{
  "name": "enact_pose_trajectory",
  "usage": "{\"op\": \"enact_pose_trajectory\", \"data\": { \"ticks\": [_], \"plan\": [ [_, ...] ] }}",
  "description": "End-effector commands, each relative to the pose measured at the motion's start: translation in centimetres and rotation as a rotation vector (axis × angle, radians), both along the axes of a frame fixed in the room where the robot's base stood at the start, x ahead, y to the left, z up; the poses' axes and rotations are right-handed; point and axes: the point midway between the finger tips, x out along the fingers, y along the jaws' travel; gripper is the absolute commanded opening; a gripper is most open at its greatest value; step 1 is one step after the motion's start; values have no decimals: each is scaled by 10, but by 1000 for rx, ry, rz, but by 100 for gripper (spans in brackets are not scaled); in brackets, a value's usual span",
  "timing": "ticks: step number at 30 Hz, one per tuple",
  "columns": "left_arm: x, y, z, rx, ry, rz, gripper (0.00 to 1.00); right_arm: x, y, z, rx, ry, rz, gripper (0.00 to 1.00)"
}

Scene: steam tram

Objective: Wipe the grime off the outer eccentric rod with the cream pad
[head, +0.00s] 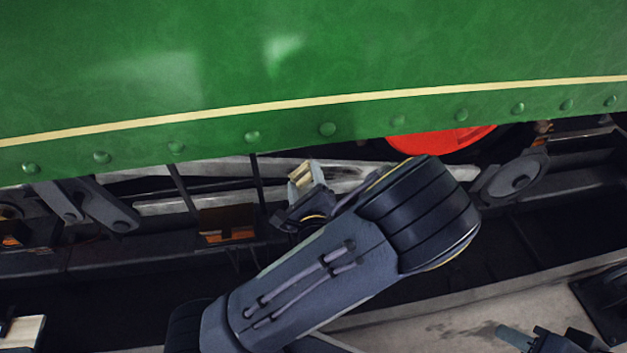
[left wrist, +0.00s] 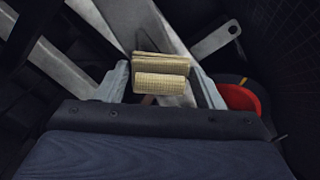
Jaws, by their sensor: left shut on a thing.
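My left gripper (head: 307,190) is shut on the cream pad (head: 301,172), just below the green skirt among the rods. In the left wrist view, the ribbed pad (left wrist: 162,82) sits between both fingertips, in front of a pale metal bar (left wrist: 165,30). I cannot tell whether the pad touches that bar. In the head view, pale rods (head: 165,207) run left and right behind the gripper; which is the outer eccentric rod is unclear. No grime is clearly distinguishable, and my arm covers part of the rods. My right gripper (head: 527,341) is partly in view at the lower right, its jaws unclear.
The green riveted skirt (head: 320,60) overhangs the rods. A red wheel part (head: 440,137) and a grey crank link (head: 515,178) lie to the right, with dark hanging links (head: 90,205) to the left. A pale block (head: 22,333) shows at the lower left.

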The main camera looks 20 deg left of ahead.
Motion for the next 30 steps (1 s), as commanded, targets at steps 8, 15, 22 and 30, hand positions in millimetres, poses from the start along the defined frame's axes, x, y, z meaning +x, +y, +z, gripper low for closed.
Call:
{"op": "enact_pose_trajectory", "data": {
  "ticks": [8,15,22,30],
  "plan": [
    [-6,14,4,4,-6,16,43,0,0,1,0,0,0,36],
    [-19,31,9,3,-6,19,43,0,0,1,0,0,0,36],
    [-26,39,12,3,-6,15,43,0,0,1,0,0,0,36],
    [-21,29,10,1,-6,7,43,0,0,2,0,0,0,36]
  ]
}}
